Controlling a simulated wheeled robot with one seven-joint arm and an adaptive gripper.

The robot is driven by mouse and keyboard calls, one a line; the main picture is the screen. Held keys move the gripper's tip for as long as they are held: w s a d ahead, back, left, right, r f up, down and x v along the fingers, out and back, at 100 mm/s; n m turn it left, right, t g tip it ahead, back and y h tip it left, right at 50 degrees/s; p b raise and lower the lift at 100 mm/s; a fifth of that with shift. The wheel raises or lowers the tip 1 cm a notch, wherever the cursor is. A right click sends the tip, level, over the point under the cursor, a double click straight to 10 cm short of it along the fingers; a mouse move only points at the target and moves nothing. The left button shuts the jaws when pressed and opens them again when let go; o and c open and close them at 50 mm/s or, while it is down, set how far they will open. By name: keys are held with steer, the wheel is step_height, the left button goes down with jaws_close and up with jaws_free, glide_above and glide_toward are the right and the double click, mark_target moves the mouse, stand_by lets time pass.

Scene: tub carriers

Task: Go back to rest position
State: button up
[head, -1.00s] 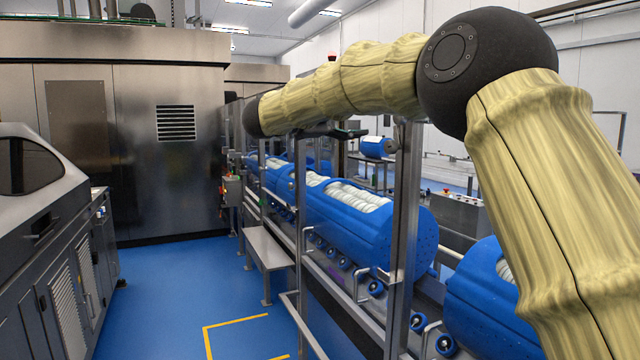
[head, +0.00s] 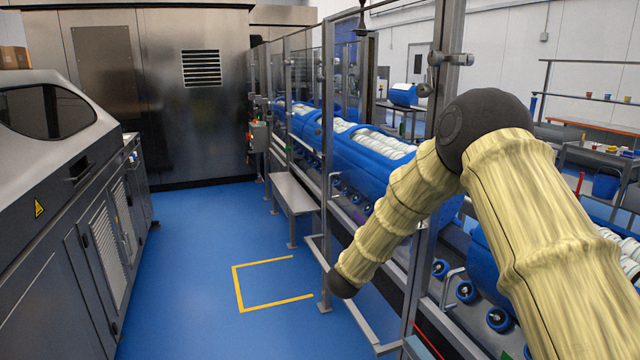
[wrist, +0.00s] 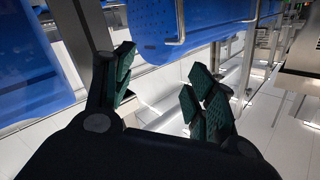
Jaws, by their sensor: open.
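My gripper (wrist: 160,98) shows in the wrist view with its green-padded fingers spread apart and nothing between them. In the head view my arm bends down at the right, and the gripper itself is hidden or out of frame. Blue tubs (head: 362,165) with white contents stand in a row behind the frame on the right. In the wrist view the blue tubs (wrist: 188,22) lie beyond the fingers, apart from them.
A metal frame with clear panels and posts (head: 424,200) runs along the tub line, close to my arm. A small metal bench (head: 293,192) stands beside it. A grey machine (head: 60,190) stands at left. The blue floor (head: 195,270) between is clear, with a yellow marking (head: 238,290).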

steer(key=s+d+f+n+g+y, duration=0.1)
steer(key=s+f+n+y, duration=0.1)
steer(key=s+f, duration=0.5)
steer(key=s+f+n+g+y, duration=0.1)
steer(key=s+f+n+y, duration=0.15)
steer(key=f, duration=0.85)
steer(key=s+d+f+n+g+y, duration=0.2)
steer(key=s+f+n+g, duration=0.15)
steer(key=s+f, duration=1.4)
steer(key=s+d+f+n+g, duration=0.1)
steer(key=s+g, duration=0.2)
steer(key=s, duration=0.9)
steer(key=s+d+f+g+y, duration=0.1)
steer(key=s+f+g, duration=0.1)
steer(key=s, duration=1)
steer(key=s+d+f+n+g+y, duration=0.1)
steer(key=s+g, duration=0.3)
steer(key=s, duration=0.8)
steer(key=shift+s+f+n, duration=0.3)
steer(key=shift+s+f, duration=0.1)
steer(key=shift+f, duration=0.3)
